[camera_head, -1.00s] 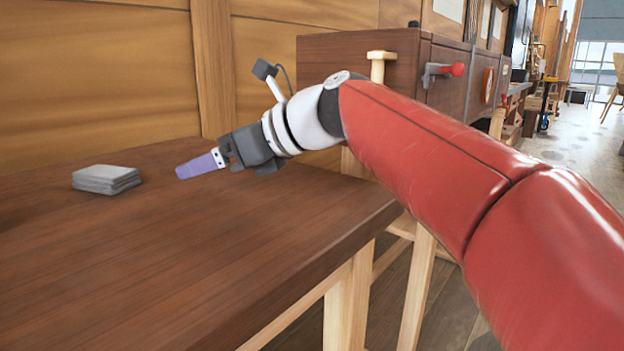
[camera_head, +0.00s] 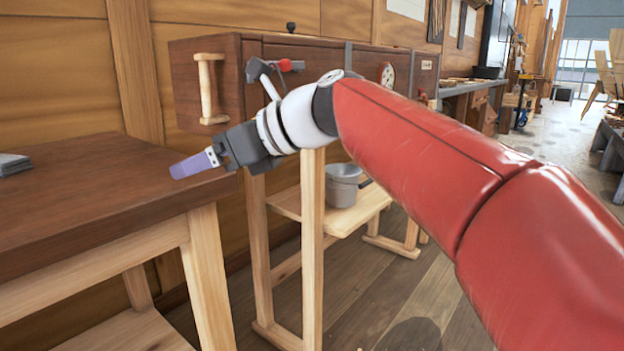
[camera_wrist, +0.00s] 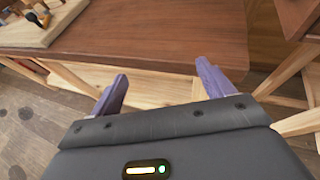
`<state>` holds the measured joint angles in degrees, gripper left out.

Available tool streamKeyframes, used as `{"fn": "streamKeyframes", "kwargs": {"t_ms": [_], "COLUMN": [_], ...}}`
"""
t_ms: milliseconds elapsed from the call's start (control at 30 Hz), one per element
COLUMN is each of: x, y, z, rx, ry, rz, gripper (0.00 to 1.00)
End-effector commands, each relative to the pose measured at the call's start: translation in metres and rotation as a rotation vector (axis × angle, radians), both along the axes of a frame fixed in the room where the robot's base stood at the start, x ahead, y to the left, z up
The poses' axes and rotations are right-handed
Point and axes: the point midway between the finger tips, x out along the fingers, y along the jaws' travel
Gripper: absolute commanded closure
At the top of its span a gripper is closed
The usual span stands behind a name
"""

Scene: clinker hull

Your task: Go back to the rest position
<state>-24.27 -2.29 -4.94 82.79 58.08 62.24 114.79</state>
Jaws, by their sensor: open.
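My gripper (camera_head: 192,166) is at the right end of the dark wooden table (camera_head: 75,210) in the head view, at the end of my outstretched red and white arm. In the wrist view its two purple fingers (camera_wrist: 162,85) stand wide apart with nothing between them. Beyond them are the table's front edge and a pale lower shelf (camera_wrist: 150,82). The table top also shows in the wrist view (camera_wrist: 150,35).
A grey folded stack (camera_head: 12,163) lies on the table at the far left. A pale board (camera_wrist: 40,25) with tools lies on the table. Open floor (camera_head: 400,290) lies to the right.

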Motion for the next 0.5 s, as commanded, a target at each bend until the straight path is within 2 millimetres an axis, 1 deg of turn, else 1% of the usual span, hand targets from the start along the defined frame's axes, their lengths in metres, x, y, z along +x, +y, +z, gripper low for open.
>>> {"fn": "streamKeyframes", "kwargs": {"t_ms": [67, 267, 367, 500], "x": [-0.001, -0.005, -0.007, -0.014], "y": [-0.002, -0.023, -0.035, -0.058], "z": [-0.001, -0.015, -0.024, -0.041], "rx": [-0.008, -0.102, -0.159, -0.272], "ry": [-0.01, -0.122, -0.186, -0.3], "rz": [0.001, 0.01, 0.021, 0.049], "gripper": [0.2, 0.2, 0.2, 0.2]}}
